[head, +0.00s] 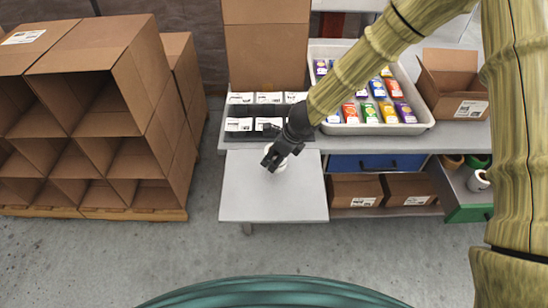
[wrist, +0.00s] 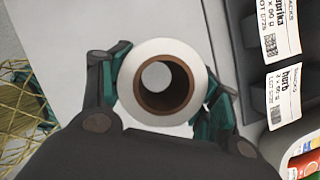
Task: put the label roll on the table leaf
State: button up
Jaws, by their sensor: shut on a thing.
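The label roll (wrist: 126,88) is a white ring with a brown core, seen end-on in the wrist view. My gripper (wrist: 160,90) is shut on it, with one finger on each side. In the head view my gripper (head: 276,159) is over the back middle of the table leaf (head: 265,202), a pale grey panel at the front of the bench. The roll (head: 281,166) shows only as a bit of white there, mostly hidden by my gripper. I cannot tell whether it touches the leaf.
Dark bins with white labels (head: 239,125) stand just behind the leaf. A white tray (head: 377,129) of colourful packets and an open carton (head: 449,80) are on the bench to the right. Cardboard cubbyholes (head: 112,120) stand at left. The leaf's front is bare.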

jog(key=shift+w+a+r, duration=0.1)
jog(key=shift+a, duration=0.05)
jog(key=shift+w+a+f+p, duration=0.15)
jog(key=shift+w+f+p, duration=0.05)
jog(key=shift+p, duration=0.1)
jog(key=shift+f+b, duration=0.35)
jog(key=shift+f, duration=1.35)
jog(key=shift+f, duration=0.1)
jog(key=o, duration=1.1)
jog(key=p+v, duration=0.2)
jog(key=v, duration=1)
jog(key=shift+a, duration=0.1)
